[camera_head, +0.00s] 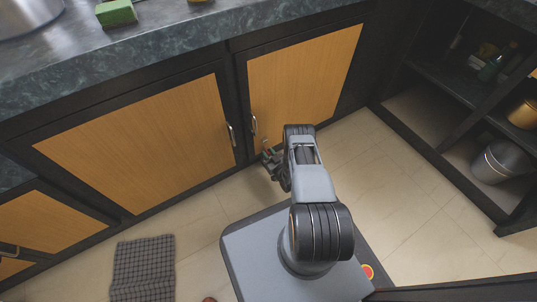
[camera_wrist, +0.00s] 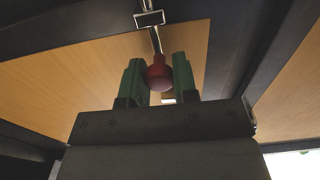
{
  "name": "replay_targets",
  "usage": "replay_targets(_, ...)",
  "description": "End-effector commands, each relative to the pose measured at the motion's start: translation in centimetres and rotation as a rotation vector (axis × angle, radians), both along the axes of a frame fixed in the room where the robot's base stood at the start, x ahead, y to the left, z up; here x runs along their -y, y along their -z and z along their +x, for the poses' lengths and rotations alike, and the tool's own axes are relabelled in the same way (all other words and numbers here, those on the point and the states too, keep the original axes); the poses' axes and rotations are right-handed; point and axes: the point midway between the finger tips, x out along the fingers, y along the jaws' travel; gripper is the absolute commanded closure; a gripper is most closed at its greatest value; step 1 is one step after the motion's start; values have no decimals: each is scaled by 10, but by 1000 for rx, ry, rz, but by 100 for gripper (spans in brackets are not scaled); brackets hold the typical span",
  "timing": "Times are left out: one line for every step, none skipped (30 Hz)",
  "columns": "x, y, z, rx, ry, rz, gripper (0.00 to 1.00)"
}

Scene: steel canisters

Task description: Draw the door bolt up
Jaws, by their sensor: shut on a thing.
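The door bolt (camera_wrist: 156,43) is a thin metal rod with a round red knob (camera_wrist: 159,76) on its end, shown in the wrist view. The rod runs through a metal bracket (camera_wrist: 149,18) near a dark frame bar. My gripper (camera_wrist: 158,70) has green fingers on either side of the knob and is shut on it. In the head view my gripper (camera_head: 270,158) is low in front of the right wooden cabinet door (camera_head: 305,80). The bolt is too small there to make out clearly.
A left wooden door (camera_head: 140,145) with a metal handle adjoins the right door, which has its own handle (camera_head: 253,125). A dark open shelf (camera_head: 440,128) with a grey pot (camera_head: 499,162) stands at right. A checked mat (camera_head: 143,268) lies on the tiled floor.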

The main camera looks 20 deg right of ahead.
Motion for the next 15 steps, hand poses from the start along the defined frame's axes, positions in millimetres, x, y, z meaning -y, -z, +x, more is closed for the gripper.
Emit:
replay_targets(0,0,0,0,1,-1,100)
replay_targets(0,0,0,0,0,-1,100)
replay_targets(0,-1,0,0,0,-1,100)
replay_targets(0,-3,0,0,0,-1,100)
replay_targets(0,-5,0,1,1,-1,100)
replay_targets(0,-9,1,1,0,-1,100)
replay_targets(0,-13,1,1,0,-1,100)
replay_targets(0,-18,1,1,0,-1,100)
replay_targets(0,-25,1,1,0,-1,100)
replay_targets(1,-30,1,1,0,-1,100)
replay_targets(0,-35,1,1,0,-1,100)
replay_targets(0,-41,1,1,0,-1,100)
replay_targets(0,-45,1,1,0,-1,100)
replay_targets(0,-47,1,1,1,-1,100)
replay_targets(0,-48,0,1,1,-1,100)
